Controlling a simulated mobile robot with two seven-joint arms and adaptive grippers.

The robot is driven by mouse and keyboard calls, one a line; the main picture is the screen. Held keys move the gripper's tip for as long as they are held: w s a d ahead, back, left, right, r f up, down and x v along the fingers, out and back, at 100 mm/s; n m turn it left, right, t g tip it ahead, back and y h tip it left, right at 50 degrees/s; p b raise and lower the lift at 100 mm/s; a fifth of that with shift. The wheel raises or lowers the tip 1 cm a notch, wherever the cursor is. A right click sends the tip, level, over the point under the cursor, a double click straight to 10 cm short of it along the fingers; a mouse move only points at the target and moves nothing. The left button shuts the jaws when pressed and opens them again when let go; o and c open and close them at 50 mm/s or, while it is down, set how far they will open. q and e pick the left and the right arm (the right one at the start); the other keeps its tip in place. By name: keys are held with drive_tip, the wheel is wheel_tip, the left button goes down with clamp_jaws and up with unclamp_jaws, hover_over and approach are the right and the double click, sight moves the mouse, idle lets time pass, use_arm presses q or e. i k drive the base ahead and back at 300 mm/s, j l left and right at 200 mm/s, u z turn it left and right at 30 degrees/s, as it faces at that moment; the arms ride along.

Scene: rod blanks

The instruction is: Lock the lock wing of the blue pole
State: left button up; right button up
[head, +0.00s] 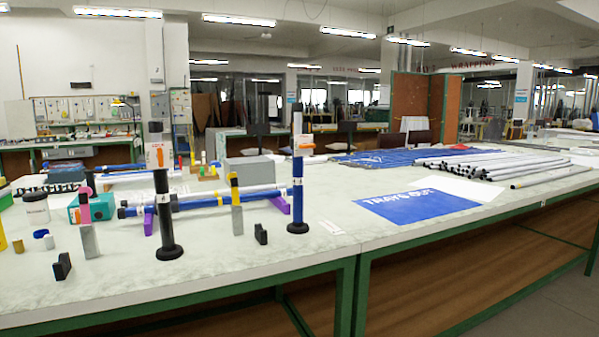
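The blue pole (297,195) stands upright on a round black base near the table's front edge, with a white upper part and a dark top. An orange-and-white piece (303,145), which looks like its lock wing, sits at the pole's mid-height and sticks out to the right. I cannot tell from here whether it is locked. A black pole (163,215) stands upright to the left, with a similar orange-and-white piece (155,155) near its top. Neither of my grippers shows in the head view.
Blue and white rods (210,202) lie on purple supports behind the poles. A small black block (261,234) stands left of the blue pole. A blue sheet (415,205) lies flat to the right, before a pile of white rods (490,165). Table between pole and sheet looks mostly clear.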

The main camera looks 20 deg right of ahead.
sight(298, 226)
drive_tip(key=l, duration=0.95)
drive_tip(key=i+l, duration=0.1)
drive_tip(key=l, duration=0.85)
